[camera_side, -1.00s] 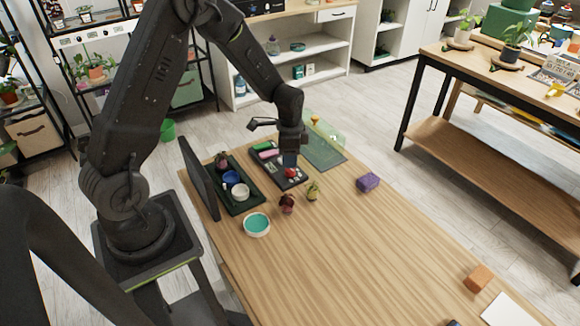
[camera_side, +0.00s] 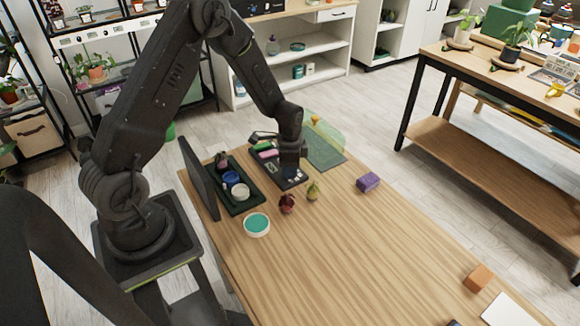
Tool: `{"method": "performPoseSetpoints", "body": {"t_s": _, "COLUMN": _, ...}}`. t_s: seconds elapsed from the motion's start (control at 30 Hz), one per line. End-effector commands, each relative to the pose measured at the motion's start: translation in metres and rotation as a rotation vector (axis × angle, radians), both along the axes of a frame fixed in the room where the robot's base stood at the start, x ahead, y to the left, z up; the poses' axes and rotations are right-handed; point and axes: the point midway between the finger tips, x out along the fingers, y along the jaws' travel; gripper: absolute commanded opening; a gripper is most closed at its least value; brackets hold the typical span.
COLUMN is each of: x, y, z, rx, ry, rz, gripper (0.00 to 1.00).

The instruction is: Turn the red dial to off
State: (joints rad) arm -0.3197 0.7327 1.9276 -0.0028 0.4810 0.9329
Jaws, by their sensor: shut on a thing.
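A dark panel (camera_side: 299,182) lies on the wooden table below my arm. My gripper (camera_side: 290,164) is down at the right part of the panel, where the red dial sits. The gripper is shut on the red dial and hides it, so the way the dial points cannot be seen.
Left of the panel is a dark tray (camera_side: 248,205) with a blue pot (camera_side: 231,178) and a white pot (camera_side: 241,192). The table's right front is mostly clear.

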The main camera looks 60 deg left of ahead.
Motion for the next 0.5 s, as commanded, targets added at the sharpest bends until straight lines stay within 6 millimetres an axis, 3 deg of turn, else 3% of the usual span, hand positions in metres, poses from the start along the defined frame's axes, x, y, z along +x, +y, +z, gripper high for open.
{"method": "performPoseSetpoints", "body": {"t_s": 0.5, "x": 0.0, "y": 0.0002, "z": 0.0002, "rx": 0.001, "ry": 0.0, "rz": 0.132, "gripper": 0.09}}
